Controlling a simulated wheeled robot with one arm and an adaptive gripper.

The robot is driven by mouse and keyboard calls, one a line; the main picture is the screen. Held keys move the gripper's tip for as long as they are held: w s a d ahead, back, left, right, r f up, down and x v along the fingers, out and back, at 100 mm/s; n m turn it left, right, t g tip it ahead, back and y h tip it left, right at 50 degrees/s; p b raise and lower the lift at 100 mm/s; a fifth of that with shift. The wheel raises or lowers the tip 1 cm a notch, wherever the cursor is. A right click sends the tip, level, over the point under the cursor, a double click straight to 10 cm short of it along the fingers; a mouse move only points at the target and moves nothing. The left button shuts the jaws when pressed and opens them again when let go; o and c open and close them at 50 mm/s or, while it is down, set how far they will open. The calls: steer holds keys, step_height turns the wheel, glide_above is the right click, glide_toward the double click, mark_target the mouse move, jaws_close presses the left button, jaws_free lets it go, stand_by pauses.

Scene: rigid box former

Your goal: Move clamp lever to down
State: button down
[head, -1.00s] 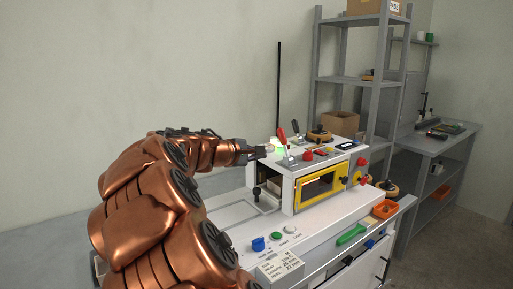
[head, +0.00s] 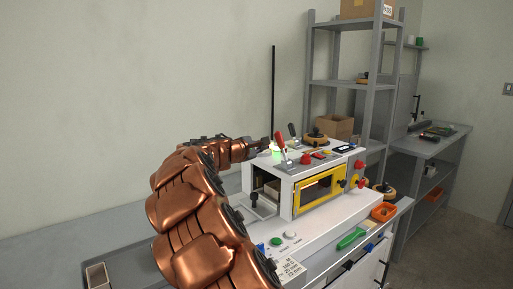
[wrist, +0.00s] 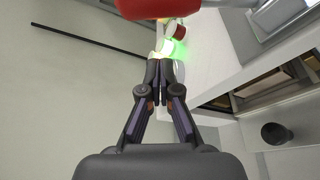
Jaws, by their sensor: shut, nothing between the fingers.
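The box former (head: 330,206) is a white machine with a yellow-framed window. On its top stand a red-handled lever (head: 280,140), upright and leaning slightly left, and a black-handled lever (head: 292,130) behind it. I cannot tell by marking which is the clamp lever. My gripper (head: 266,143) is just left of the red handle, near its height; contact cannot be told. In the wrist view my gripper (wrist: 166,66) is shut and empty, its tips near a glowing green light (wrist: 176,50). A large red shape (wrist: 170,8), probably the red handle, crosses the top edge.
My arm covers the machine's left front. Grey shelves (head: 365,85) stand behind.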

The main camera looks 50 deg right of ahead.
mark_target(282, 147)
steer(key=shift+d, duration=0.55)
steer(key=shift+s+d, duration=0.15)
steer(key=shift+s+a+r, duration=0.25)
steer(key=shift+s+r, duration=0.2)
steer(key=shift+s, duration=0.3)
steer(key=shift+s+a+r, duration=0.2)
steer(key=shift+s+r, duration=0.25)
steer(key=shift+s, duration=0.35)
steer(key=shift+d, duration=0.1)
